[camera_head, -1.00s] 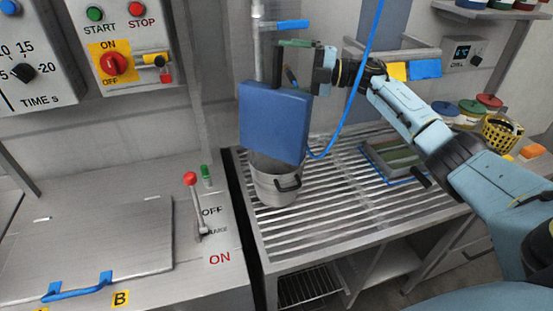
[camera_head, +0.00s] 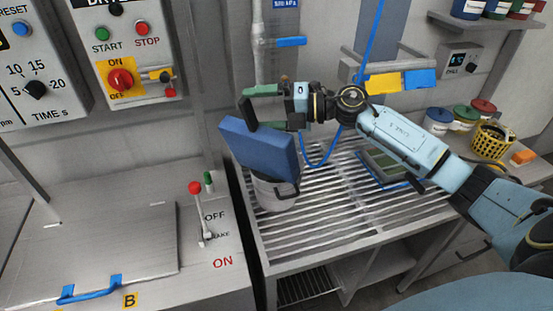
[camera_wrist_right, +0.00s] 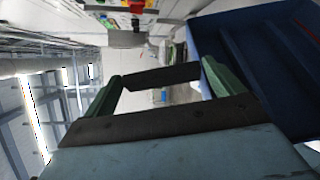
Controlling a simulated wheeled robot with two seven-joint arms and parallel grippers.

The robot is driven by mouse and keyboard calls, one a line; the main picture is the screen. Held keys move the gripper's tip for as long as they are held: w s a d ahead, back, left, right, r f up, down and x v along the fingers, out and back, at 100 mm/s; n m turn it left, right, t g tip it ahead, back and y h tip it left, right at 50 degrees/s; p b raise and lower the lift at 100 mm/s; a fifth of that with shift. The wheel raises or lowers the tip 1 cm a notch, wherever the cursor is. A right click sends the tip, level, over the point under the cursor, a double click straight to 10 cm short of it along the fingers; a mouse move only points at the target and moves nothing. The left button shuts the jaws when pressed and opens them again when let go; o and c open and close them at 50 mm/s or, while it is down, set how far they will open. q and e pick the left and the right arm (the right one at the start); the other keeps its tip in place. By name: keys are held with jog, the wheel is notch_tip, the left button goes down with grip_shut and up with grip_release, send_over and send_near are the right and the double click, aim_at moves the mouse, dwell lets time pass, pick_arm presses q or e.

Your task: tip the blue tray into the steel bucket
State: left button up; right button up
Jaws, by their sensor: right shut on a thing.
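The blue tray (camera_head: 258,147) is tilted steeply above the steel bucket (camera_head: 277,202), its flat underside toward the head camera. It hides most of the bucket's mouth. My right gripper (camera_head: 262,108) is shut on the tray at its upper edge, behind it in the head view. In the right wrist view the tray's inside (camera_wrist_right: 250,50) shows at the right, beside one green finger pad of the gripper (camera_wrist_right: 165,88); no greens show there. The bucket stands upright on the slatted rack. Whether anything is in it is hidden. My left gripper is out of view.
The slatted steel rack (camera_head: 350,216) has free room right of the bucket. A shallow tray with a blue edge (camera_head: 388,165) lies farther back. A red-knobbed lever (camera_head: 198,212) stands at the left. A blue hose (camera_head: 371,45) hangs behind my right arm.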

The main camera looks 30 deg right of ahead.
jog(key=shift+s+a+r+n+h+p, duration=0.15)
jog(key=shift+s+a+r+n+p, duration=0.15)
jog(key=shift+a+p, duration=0.2)
jog(key=shift+s+a+r+n+h+p, duration=0.1)
jog(key=shift+s+a+n+h+p, duration=0.1)
jog(key=shift+s+a+p, duration=0.3)
jog(key=s+a+f+n+h+p, duration=0.1)
jog(key=s+a+f+n, duration=0.3)
jog(key=a+f, duration=0.5)
jog(key=s+a+f+n+t+h+p, duration=0.1)
jog(key=s+a+f+n+h, duration=0.3)
jog(key=a+f, duration=0.4)
jog(key=shift+s+a+f+n+t+p, duration=0.3)
jog(key=shift+s+a+f+n+p, duration=0.25)
jog(key=shift+s+f, duration=1.1)
jog(key=shift+w+d+f+h, duration=0.1)
jog(key=shift+w+f+h, duration=0.15)
jog(key=shift+w+f, duration=0.1)
